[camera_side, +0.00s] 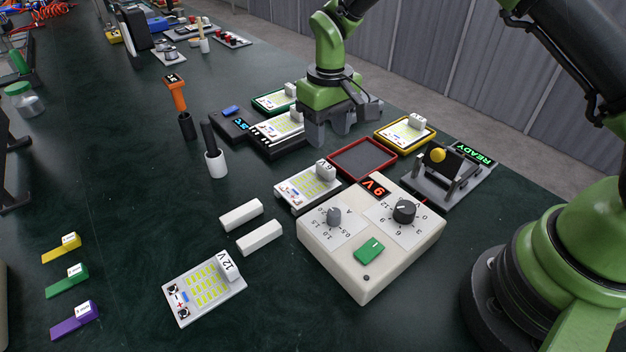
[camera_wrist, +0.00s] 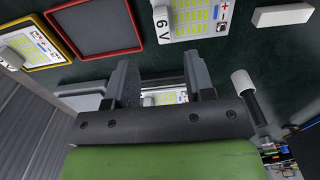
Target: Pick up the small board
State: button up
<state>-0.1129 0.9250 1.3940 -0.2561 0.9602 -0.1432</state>
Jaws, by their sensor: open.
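Several light boards with yellow LED rows and a white block are in view. In the side view, one board (camera_side: 277,129) lies on a black device, just left of my gripper (camera_side: 331,128). Another (camera_side: 288,99) sits in a green-rimmed tray behind it, and one (camera_side: 405,133) in a yellow-rimmed tray to the right. A 6 V board (camera_side: 309,186) lies beside the control box, and a 12 V board (camera_side: 205,290) lies at the front. My gripper is open, fingers down, holding nothing. In the wrist view, part of a board (camera_wrist: 165,98) shows between the fingers (camera_wrist: 162,84), seemingly beyond them; its contact is unclear.
An empty red-rimmed tray (camera_side: 361,159) lies right of my gripper. A control box (camera_side: 362,258) with dials reads 9 V. A READY fixture (camera_side: 447,175) stands at the right. White bars (camera_side: 259,238) and an upright white holder (camera_side: 216,163) stand left. Dark table is clear between them.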

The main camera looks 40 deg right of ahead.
aim_at(326, 165)
jog(key=f, duration=0.8)
jog(key=shift+s+a, duration=0.15)
jog(key=shift+a, duration=0.1)
grip_shut()
